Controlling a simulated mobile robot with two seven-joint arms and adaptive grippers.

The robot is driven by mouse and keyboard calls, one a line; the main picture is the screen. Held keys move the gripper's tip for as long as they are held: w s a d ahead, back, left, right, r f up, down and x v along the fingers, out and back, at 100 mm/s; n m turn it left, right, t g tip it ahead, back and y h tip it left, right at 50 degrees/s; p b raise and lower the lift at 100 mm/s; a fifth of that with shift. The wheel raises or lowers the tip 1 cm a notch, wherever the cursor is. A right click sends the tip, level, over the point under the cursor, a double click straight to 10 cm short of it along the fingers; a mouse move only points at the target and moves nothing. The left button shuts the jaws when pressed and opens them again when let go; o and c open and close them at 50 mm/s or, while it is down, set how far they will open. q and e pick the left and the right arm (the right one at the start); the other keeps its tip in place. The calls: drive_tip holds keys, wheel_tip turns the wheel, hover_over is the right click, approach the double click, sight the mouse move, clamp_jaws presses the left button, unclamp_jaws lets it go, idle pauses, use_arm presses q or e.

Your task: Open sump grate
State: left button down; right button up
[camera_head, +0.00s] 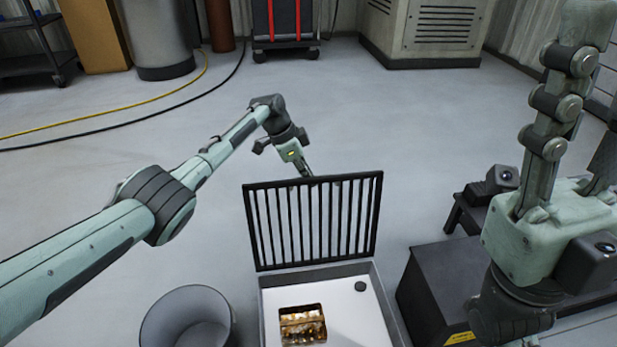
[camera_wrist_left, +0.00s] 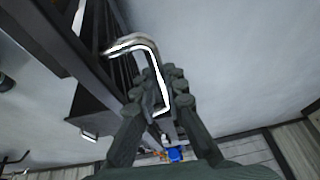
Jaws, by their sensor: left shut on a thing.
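The sump grate (camera_head: 318,222) is a black barred frame. It stands raised and nearly upright at the back edge of the grey-rimmed sump (camera_head: 268,305). My left gripper (camera_head: 306,170) is behind its top edge. In the left wrist view, my left gripper (camera_wrist_left: 160,108) is shut on a bent shiny metal handle (camera_wrist_left: 135,42), beside the dark grate bars (camera_wrist_left: 118,65). How the handle joins the grate is not clear. My right gripper (camera_head: 580,90) is raised at the right, empty as far as it shows; its fingertips are partly cut off.
Inside the sump lie a brown box (camera_head: 303,326) with shiny contents and a small dark disc (camera_head: 360,286). A grey bucket (camera_head: 188,315) stands left, a dark bench (camera_head: 432,292) right. Yellow and black hoses (camera_head: 120,110) cross the back-left floor. The floor behind the grate is clear.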

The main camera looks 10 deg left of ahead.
use_arm(q)
drive_tip(key=shift+a+f, duration=0.2)
drive_tip(key=shift+a, duration=0.25)
drive_tip(key=c, duration=1.6)
unclamp_jaws()
drive_tip(key=shift+s, duration=0.1)
drive_tip(key=shift+d, duration=0.15)
drive_tip(key=shift+d+r, duration=0.1)
drive_tip(key=shift+r, duration=0.05)
drive_tip(key=v, duration=1.2)
